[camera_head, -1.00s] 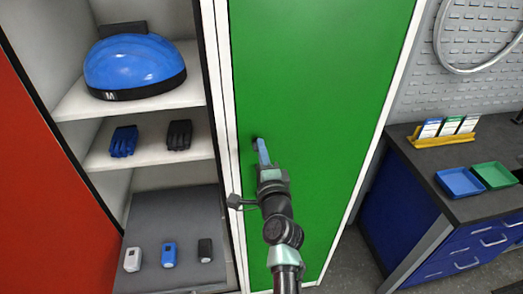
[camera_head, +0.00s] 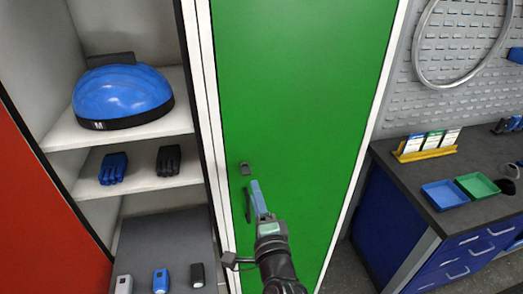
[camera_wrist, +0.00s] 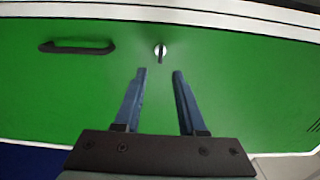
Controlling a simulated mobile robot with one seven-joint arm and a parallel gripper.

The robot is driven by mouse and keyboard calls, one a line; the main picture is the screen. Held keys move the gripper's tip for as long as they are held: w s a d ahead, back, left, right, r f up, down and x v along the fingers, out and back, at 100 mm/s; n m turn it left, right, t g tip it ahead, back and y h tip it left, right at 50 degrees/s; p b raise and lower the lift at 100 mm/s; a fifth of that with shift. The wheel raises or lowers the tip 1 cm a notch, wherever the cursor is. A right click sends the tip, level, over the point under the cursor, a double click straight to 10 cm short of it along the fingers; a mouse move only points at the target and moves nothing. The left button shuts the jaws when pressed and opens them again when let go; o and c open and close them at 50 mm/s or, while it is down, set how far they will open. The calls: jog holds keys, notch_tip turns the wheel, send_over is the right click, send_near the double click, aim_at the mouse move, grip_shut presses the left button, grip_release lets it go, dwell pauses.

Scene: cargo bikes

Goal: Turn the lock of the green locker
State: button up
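The green locker (camera_head: 310,90) is closed and fills the middle of the head view. Its lock (camera_head: 245,168) is a small dark fitting near the door's left edge. In the wrist view the lock (camera_wrist: 160,52) is a silver disc with a dark knob, and a black bar handle (camera_wrist: 77,47) lies to its left. In the head view the handle (camera_head: 249,205) is below the lock, beside my fingers. My gripper (camera_head: 258,197) is just below and right of the lock. In the wrist view my gripper (camera_wrist: 160,73) is open and empty, with the lock beyond its fingertips, apart from them.
Left is an open locker with a blue helmet (camera_head: 122,92), gloves (camera_head: 113,168) and several small devices (camera_head: 161,281) on shelves. A red door (camera_head: 40,215) stands at far left. Right is a workbench (camera_head: 405,182) with blue and green trays. The door surface is clear.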

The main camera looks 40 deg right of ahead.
jog(key=p+v, duration=0.1)
jog(key=v, duration=0.4)
jog(key=shift+s+a, duration=0.15)
jog(key=shift+s, duration=0.15)
jog(key=w+a+r+n+t+y, duration=0.3)
jog(key=w+a+r+n, duration=0.4)
jog(key=r, duration=0.6)
jog(key=w+a+r+n+t+y, duration=0.2)
jog(key=a+r+n+t, duration=0.25)
jog(key=a+r, duration=0.65)
jog(key=s+a+r+n+t+y, duration=0.1)
jog(key=s+a+r+n, duration=0.2)
jog(key=r, duration=0.5)
jog(key=s+a+r+n+t+y+b, duration=0.1)
jog(key=s+a+r+n, duration=0.3)
jog(key=r, duration=0.4)
jog(key=s+a+r+n+t+y+b, duration=0.1)
jog(key=s+a+r+n, duration=0.3)
jog(key=r, duration=0.5)
jog(key=shift+s+a+n+t+y, duration=0.15)
jog(key=shift+s+n+t+y, duration=0.3)
jog(key=shift+n+t+y, duration=0.5)
jog(key=shift+h, duration=0.35)
